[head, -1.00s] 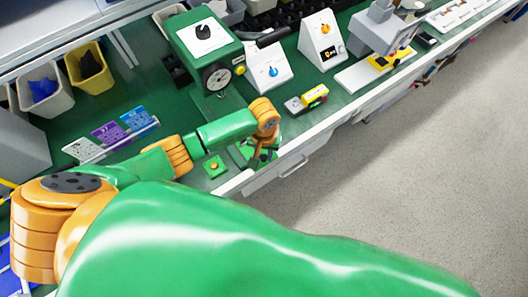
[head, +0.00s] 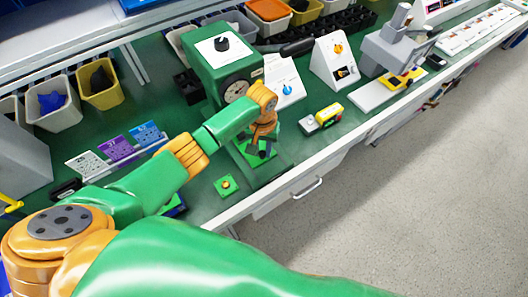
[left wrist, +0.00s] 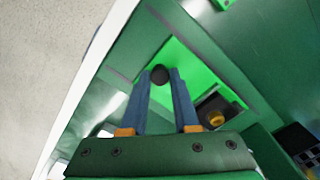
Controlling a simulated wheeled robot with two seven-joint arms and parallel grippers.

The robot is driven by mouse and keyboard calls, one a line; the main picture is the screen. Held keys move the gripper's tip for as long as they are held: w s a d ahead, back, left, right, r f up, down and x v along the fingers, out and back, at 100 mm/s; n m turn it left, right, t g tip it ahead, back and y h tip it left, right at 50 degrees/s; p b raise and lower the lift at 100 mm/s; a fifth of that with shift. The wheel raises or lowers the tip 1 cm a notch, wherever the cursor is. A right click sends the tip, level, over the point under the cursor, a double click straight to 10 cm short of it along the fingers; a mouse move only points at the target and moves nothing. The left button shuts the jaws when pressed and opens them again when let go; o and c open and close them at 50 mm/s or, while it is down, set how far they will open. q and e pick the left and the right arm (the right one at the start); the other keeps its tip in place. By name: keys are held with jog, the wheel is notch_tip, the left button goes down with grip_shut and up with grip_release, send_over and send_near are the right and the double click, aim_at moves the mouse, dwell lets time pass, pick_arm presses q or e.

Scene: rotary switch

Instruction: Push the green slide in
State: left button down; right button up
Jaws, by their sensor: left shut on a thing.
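The green slide (left wrist: 205,80) is a bright green plate with a black knob (left wrist: 159,74) in the left wrist view. My left gripper (left wrist: 161,80) has its two blue fingers shut on that knob, one on each side. In the head view the slide (head: 244,147) shows as a small green patch at the foot of the green machine with a round dial (head: 235,91). My left gripper (head: 257,145) points down over it, and its wrist hides part of the slide and the machine's front. How far the slide sits in cannot be told. My right gripper is not in view.
A green block with a yellow button (head: 226,186) stands near the bench's front edge. A yellow and grey box (head: 322,118) lies to the right, with a white slanted panel (head: 334,62) behind it. Colored cards (head: 116,149) stand to the left.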

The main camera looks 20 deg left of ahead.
pick_arm(q)
jog(key=c, duration=0.7)
grip_release()
jog(key=shift+o, duration=0.2)
notch_tip(320, 180, up, 7)
jog(key=shift+r, duration=0.1)
